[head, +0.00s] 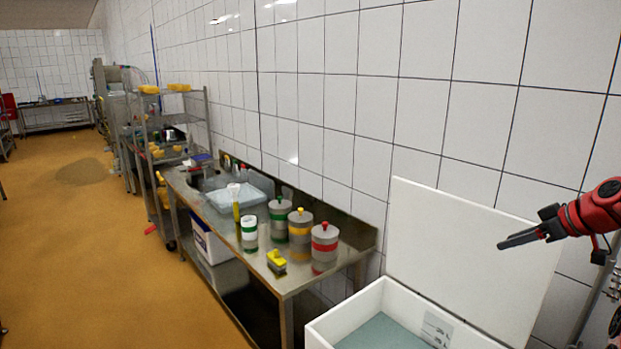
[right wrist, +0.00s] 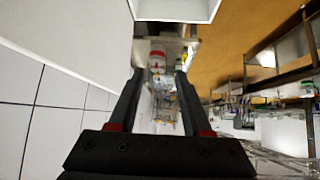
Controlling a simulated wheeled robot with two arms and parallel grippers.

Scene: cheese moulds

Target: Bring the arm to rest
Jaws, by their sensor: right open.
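My right gripper (head: 519,240) comes in from the right in the head view, in front of the raised white lid (head: 470,260). Its two dark fingers also show in the right wrist view (right wrist: 158,80), spread apart with nothing between them. It hangs in the air, above and clear of the open white box (head: 352,312). My left gripper is not in the head view.
A steel table (head: 318,270) stands along the tiled wall, left of the box. A shelf rack (head: 170,135) stands beyond. The floor at left is clear.

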